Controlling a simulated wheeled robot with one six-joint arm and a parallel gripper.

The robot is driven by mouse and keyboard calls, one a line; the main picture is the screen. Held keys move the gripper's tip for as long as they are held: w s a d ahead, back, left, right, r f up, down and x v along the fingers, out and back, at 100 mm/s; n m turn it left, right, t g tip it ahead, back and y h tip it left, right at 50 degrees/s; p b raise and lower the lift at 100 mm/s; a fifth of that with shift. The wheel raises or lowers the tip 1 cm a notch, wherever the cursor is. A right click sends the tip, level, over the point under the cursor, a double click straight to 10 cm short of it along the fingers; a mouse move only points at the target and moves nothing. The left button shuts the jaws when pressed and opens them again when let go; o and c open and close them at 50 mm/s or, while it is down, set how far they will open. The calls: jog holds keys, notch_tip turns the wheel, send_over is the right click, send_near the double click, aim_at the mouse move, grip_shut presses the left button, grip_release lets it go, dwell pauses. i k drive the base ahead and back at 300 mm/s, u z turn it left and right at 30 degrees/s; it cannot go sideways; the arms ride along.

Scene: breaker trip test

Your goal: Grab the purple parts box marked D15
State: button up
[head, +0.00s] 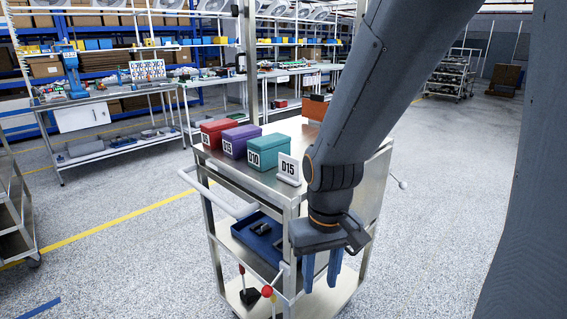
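The purple parts box (243,138) stands on the top shelf of a steel cart, between a red box (217,132) and a teal box (267,151). Its white front label is small and seems to read D15. The teal box is marked D10; the red box's label is too small to read surely. A white sign (289,169) reading D15 stands at the shelf's front corner. My gripper (322,270) hangs fingers down, right of the boxes and below the top shelf's level. Its two blue fingers are apart with nothing visible between them.
The steel cart (228,169) has a push handle at left and a blue tray (238,236) on a lower shelf. An orange box (315,106) is at the back of the top. A workbench (105,98) stands at left. Open floor surrounds the cart.

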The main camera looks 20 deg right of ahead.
aim_at(234, 140)
jog(key=k, duration=0.5)
jog(key=u, duration=1.3)
jog(key=i, duration=0.75)
jog(key=z, duration=1.3)
